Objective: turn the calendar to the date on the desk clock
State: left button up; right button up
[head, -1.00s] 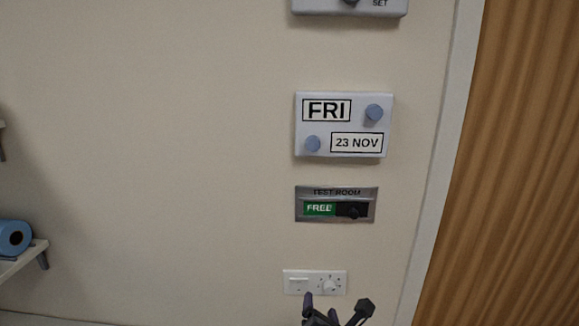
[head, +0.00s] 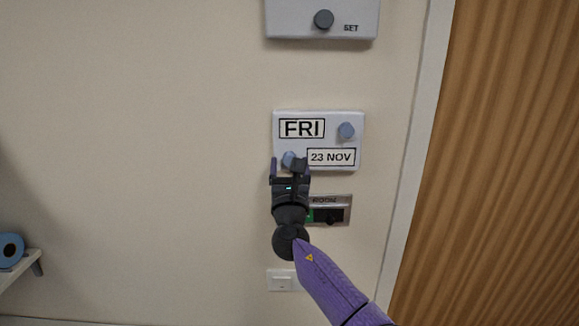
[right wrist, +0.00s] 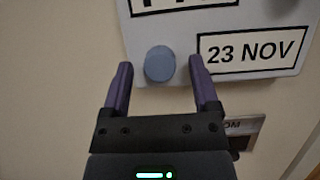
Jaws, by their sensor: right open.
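The calendar (head: 318,132) is a pale wall plate reading FRI and 23 NOV. It has an upper right blue-grey knob (head: 346,131) beside FRI and a lower left knob (head: 288,158) beside 23 NOV. My right gripper (head: 289,163) is open in front of the lower left knob. In the right wrist view, its fingers (right wrist: 160,78) stand apart, one to each side of the lower left knob (right wrist: 160,64); whether they reach around it I cannot tell. My left gripper and the desk clock are not in view.
A plate with a dark knob marked SET (head: 323,20) is above the calendar, cut off by the frame. A room sign (head: 331,212), partly behind my gripper, and a switch plate (head: 282,280) are below. A wooden door (head: 515,150) is right; a shelf (head: 20,268) is left.

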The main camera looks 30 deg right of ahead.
grip_shut()
jog(key=shift+f+m, duration=0.1)
jog(key=shift+m, duration=0.2)
